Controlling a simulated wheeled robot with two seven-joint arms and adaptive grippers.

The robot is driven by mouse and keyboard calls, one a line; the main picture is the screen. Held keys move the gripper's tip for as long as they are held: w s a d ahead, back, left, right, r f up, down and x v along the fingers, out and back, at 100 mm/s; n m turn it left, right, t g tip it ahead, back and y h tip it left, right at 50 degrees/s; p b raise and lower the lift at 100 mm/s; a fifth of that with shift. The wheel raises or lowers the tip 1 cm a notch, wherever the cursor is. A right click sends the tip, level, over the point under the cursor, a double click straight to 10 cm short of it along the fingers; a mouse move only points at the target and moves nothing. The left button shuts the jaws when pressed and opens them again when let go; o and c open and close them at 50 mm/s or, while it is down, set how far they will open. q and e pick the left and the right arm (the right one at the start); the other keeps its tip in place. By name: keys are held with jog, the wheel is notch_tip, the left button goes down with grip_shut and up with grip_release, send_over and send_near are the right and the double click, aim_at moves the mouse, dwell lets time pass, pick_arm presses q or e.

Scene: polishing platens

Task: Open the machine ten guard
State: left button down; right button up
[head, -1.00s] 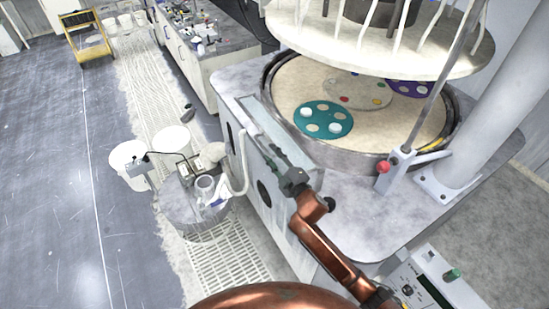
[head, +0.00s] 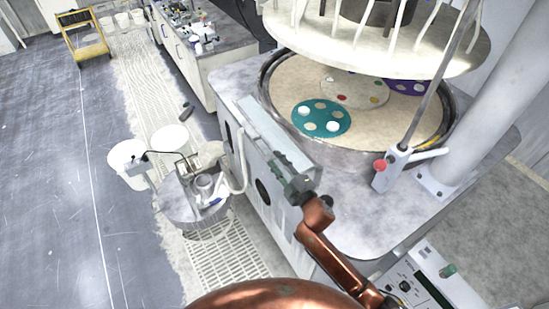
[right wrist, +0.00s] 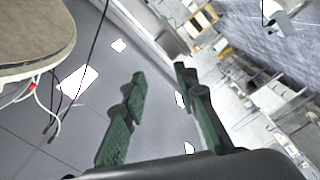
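The polishing machine (head: 360,222) stands at the right, with a round beige platen (head: 385,125) bearing a teal disc and a purple disc. A pale flat panel (head: 262,122) runs along the platen's left front edge; it may be the guard, and I can read no number on it. My right gripper (head: 277,164), with dark green fingers, is beside this panel's front face; I cannot tell whether it touches. In the right wrist view the fingers of my right gripper (right wrist: 160,75) are apart with nothing between them. My left gripper is out of view.
A round plate (head: 400,48) with white hoses hangs over the platen. A lever with a red knob (head: 380,166) stands at the right. White buckets (head: 128,160) and a grey drum (head: 185,208) stand on the floor left of the machine.

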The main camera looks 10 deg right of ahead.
jog(key=p+v, duration=0.2)
jog(key=v, duration=0.4)
dwell(0.5)
jog(key=shift+s, duration=0.15)
jog(key=shift+c, duration=0.4)
